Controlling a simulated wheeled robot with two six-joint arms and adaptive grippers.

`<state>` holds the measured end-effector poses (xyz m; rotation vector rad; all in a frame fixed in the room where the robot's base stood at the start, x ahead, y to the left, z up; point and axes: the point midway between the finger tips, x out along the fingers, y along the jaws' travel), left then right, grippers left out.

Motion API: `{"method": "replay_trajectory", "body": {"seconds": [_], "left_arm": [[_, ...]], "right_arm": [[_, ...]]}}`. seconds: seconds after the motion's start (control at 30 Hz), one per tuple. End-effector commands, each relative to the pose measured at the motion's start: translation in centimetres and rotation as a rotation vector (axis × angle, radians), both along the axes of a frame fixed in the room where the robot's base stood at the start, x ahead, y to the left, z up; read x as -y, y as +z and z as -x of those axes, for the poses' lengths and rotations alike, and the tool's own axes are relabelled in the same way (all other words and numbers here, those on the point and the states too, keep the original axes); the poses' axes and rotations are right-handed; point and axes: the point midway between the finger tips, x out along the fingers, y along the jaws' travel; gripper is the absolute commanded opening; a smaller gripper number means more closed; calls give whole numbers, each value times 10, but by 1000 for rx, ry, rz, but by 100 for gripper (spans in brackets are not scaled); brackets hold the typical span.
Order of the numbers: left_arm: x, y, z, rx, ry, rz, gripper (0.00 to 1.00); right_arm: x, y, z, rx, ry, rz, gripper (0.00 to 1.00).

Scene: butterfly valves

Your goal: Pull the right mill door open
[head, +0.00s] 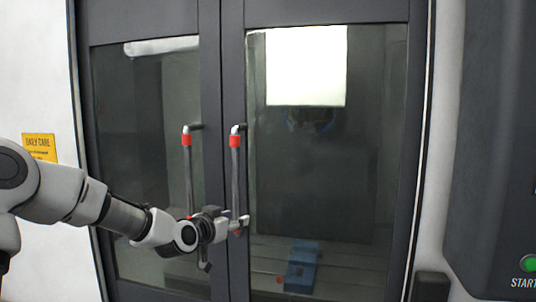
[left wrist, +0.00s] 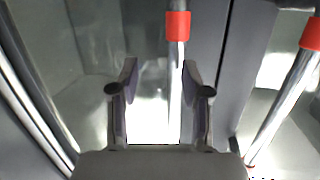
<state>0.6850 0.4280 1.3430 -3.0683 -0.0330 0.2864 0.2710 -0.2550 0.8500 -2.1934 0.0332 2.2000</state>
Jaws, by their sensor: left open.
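The right mill door (head: 325,170) is a dark-framed glass door, shut beside the left door (head: 150,160). Its upright metal handle (head: 236,180) has a red collar near the top. My left gripper (head: 240,222) is open at the lower end of this handle and covers part of it. In the left wrist view my left gripper (left wrist: 158,80) shows its two fingers apart. A handle bar with a red collar (left wrist: 177,28) runs into the gap between them, closer to the finger on the right. I cannot tell if it touches. My right gripper is out of view.
The left door's handle (head: 188,170) stands close beside, with a narrow gap between the two. A dark control panel (head: 490,130) with a green button (head: 529,263) is at the far right. A blue object (head: 302,266) shows behind the glass.

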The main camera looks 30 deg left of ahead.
Motion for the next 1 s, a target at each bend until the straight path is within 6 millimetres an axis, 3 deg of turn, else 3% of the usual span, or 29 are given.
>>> {"method": "replay_trajectory", "body": {"seconds": [0.03, 0.1, 0.2, 0.37, 0.53, 0.93, 1.0], "left_arm": [[-10, 62, 7, 72, 12, 28, 48], [-15, 106, 17, 138, 18, 51, 48], [-17, 132, 23, 181, 17, 56, 48], [-17, 126, 20, 188, 15, 52, 48], [-19, 119, 10, 189, 12, 51, 48], [-17, 124, -2, 186, 18, 52, 48], [-17, 139, -15, 179, 19, 50, 48]], "right_arm": [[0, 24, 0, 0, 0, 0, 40], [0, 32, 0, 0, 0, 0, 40], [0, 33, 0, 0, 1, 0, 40], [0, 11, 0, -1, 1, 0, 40], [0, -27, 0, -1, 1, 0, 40], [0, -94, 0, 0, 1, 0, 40], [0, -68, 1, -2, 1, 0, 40]]}}
